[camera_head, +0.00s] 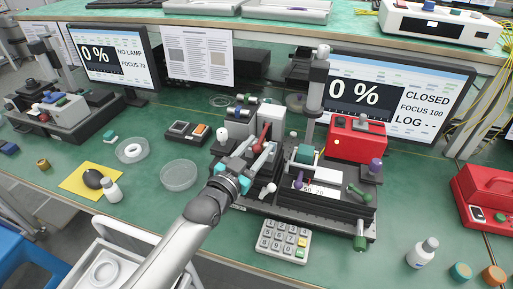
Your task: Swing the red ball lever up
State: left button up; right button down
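The red ball lever (263,134) stands on the optical bench in the middle of the head view, its red arm slanting near a white block. My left gripper (257,154) reaches in from lower left, with cyan parts at its base. Its two grey fingers are spread apart, their tips close to the lever's lower part. I cannot tell whether they touch it. The lever's base is hidden behind the gripper. My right gripper is not in view.
A keypad (284,240) lies in front. A clear dish (179,175) is to the left. The right monitor (391,97) reads 0 % and CLOSED.

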pick_arm(q)
grip_shut()
dwell(1.1)
